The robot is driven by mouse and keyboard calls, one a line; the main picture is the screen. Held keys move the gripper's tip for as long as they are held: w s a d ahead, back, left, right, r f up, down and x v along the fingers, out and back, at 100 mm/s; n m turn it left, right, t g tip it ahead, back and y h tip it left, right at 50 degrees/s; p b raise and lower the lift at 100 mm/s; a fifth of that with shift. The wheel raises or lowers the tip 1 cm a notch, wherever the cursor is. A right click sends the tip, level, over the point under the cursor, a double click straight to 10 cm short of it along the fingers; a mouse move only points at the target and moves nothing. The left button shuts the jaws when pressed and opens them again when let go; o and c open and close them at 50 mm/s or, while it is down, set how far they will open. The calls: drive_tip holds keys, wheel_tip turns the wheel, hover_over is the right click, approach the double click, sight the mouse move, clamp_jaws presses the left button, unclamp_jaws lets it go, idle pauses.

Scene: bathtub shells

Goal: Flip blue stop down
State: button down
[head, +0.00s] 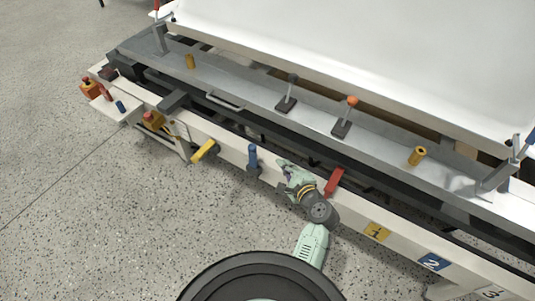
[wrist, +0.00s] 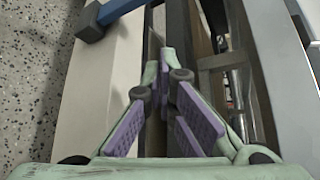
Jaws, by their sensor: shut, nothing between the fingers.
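The blue stop (head: 253,158) is a short blue lever on the pale front beam, just left of my gripper in the head view. In the wrist view the blue stop (wrist: 110,14) shows at the top left as a bar with a dark blue block at its end, lying across the pale beam. My gripper (head: 284,165) is over the beam between the blue stop and the red stop (head: 334,181). Its fingers (wrist: 164,62) are shut with nothing between them, and apart from the blue stop.
A yellow stop (head: 204,150) sits further left on the beam. Behind the beam are dark rails and a grey metal ledge (head: 315,112) with upright clamps. Speckled floor (head: 80,220) is free in front.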

sight(253, 156)
drive_tip(key=x, duration=0.9)
drive_tip(key=shift+w+a+p, duration=0.1)
drive_tip(key=shift+p, duration=0.2)
drive_tip(key=shift+s+a+r+p, duration=0.3)
drive_tip(key=shift+a+p, duration=0.15)
drive_tip(key=shift+a, duration=0.15)
drive_tip(key=shift+s+a+r+p, duration=0.15)
drive_tip(key=shift+a+r+p, duration=0.25)
drive_tip(key=shift+a, duration=0.2)
drive_tip(key=shift+s+a+r, duration=0.1)
drive_tip(key=shift+s+a, duration=0.15)
drive_tip(key=shift+a, duration=0.15)
